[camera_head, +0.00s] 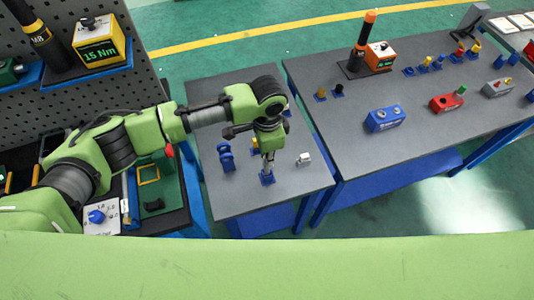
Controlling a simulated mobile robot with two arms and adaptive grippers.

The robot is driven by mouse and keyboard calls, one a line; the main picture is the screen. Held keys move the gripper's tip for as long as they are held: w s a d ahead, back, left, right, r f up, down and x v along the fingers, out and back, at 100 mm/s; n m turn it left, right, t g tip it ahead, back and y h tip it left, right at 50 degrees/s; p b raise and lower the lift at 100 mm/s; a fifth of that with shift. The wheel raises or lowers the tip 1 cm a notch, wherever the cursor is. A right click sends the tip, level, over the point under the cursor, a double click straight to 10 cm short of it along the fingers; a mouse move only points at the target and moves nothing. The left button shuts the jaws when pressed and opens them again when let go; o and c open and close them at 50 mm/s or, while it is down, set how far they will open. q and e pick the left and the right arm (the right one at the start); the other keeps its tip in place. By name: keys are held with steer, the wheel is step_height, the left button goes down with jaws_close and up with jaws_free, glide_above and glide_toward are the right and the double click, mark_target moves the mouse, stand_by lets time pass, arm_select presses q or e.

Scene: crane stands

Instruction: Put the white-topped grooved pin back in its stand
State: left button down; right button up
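My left gripper (268,152) points down over the small dark table (230,197), just above a small blue stand (267,179). A thin grey, metallic part shows between the gripper and this stand; I cannot tell whether it is the fingers or a pin. The fingers are too small to tell whether they are open or shut. My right gripper is not in view.
Blue holders (226,157) stand left of the gripper. The larger table (420,125) at right carries a blue block (384,119), a red block (447,102) and an orange-topped tool (362,42). A pegboard rack (85,75) stands at left. The small table's front is clear.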

arm_select(q)
steer(key=shift+f+b, duration=0.8)
steer(key=shift+f, duration=0.9)
steer(key=c, duration=1.8)
jaws_free()
steer(key=shift+r, duration=0.1)
steer(key=shift+c, duration=0.2)
step_height(320, 180, up, 5)
steer(key=p, duration=0.5)
steer(key=shift+s, duration=0.1)
